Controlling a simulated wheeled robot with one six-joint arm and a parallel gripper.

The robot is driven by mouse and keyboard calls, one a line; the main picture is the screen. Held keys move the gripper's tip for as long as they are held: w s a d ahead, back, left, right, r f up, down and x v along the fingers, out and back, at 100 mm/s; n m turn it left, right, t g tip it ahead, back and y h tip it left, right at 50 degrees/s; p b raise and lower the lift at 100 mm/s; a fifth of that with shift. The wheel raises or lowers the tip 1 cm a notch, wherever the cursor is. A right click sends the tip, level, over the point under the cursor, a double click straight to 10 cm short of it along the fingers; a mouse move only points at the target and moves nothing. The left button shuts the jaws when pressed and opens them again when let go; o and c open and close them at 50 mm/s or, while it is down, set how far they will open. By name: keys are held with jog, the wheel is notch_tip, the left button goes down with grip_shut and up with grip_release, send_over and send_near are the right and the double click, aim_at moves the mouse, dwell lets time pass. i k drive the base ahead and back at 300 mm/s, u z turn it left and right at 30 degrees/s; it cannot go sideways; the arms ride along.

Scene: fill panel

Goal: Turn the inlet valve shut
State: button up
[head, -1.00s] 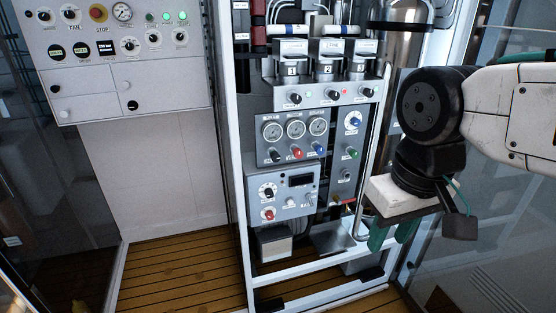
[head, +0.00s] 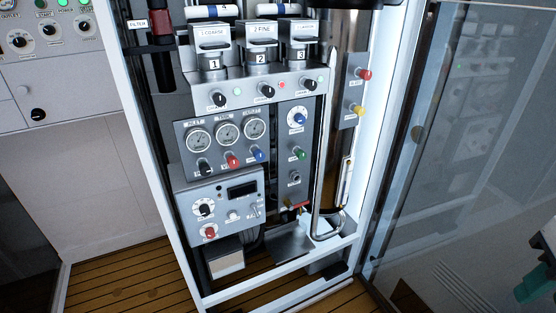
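The fill panel's gauge block (head: 240,146) carries three round gauges with a black knob (head: 205,168), a red knob (head: 232,160) and a blue knob (head: 257,155) below them. To their right are a blue-centred dial (head: 299,119) and a green knob (head: 300,154). The small labels are too blurred for me to tell which is the inlet valve. My gripper (head: 530,287) shows only as teal finger parts at the lower right edge, well apart from the panel. Most of it is cut off, so its opening is unclear.
Three numbered filter units (head: 260,58) stand above the gauges. A control box (head: 219,207) with a red knob sits below. Red (head: 364,74) and yellow (head: 358,111) knobs are on the right side plate. A white frame post (head: 160,150) and a glass pane (head: 460,150) flank the rack.

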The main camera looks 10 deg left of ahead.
aim_at(205, 169)
jog(key=z, duration=0.2)
jog(key=k, duration=1.95)
jog(key=u, duration=0.95)
jog(key=i, duration=1.65)
jog(key=z, duration=0.05)
